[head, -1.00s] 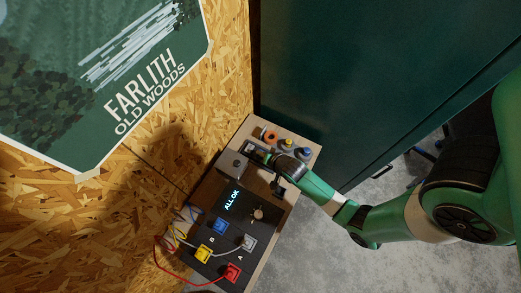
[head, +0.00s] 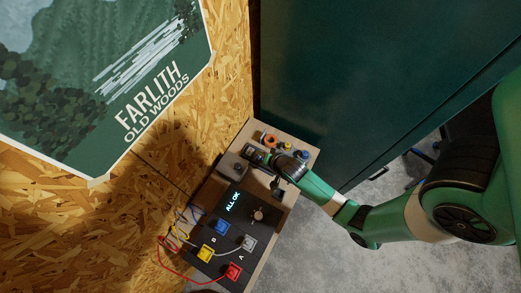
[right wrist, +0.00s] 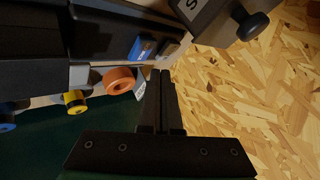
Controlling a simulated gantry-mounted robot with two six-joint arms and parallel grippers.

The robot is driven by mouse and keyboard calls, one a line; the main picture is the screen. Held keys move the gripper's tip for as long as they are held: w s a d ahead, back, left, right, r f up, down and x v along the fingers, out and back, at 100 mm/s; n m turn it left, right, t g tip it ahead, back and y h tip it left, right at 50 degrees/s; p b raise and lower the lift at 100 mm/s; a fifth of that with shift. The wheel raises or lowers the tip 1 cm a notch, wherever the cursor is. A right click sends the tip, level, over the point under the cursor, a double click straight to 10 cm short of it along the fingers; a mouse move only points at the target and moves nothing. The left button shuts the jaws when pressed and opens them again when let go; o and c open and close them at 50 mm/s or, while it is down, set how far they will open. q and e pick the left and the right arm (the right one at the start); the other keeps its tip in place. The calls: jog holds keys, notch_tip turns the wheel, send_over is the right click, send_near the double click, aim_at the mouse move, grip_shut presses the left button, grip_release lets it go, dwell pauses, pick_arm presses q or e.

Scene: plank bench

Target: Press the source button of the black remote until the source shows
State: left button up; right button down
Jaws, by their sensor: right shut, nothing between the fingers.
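My right gripper (head: 252,153) is over the back part of the bench, its arm reaching in from the right. In the right wrist view its two fingers (right wrist: 160,76) are together and empty, pointing towards the bench-top items. A small blue panel with white marks (right wrist: 143,48) is just beyond the fingertips, with a grey piece beside it. A large dark body (right wrist: 85,25) fills the upper left of that view. I cannot tell which of these dark shapes, if any, is the black remote. No source button or source readout can be made out. My left gripper is not in view.
A dark console (head: 233,202) reads "ALL OK" and has coloured plugs and cables. A grey box with a black knob (right wrist: 252,25) is near the fingers. An orange ring (right wrist: 118,80) and a yellow piece (right wrist: 75,101) stand close by. A chipboard wall is at the left.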

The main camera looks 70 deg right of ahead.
notch_tip(320, 180, up, 4)
jog(key=p, duration=0.2)
jog(key=shift+f+p, duration=0.15)
jog(key=shift+p, duration=0.25)
jog(key=shift+f, duration=0.1)
dwell(0.3)
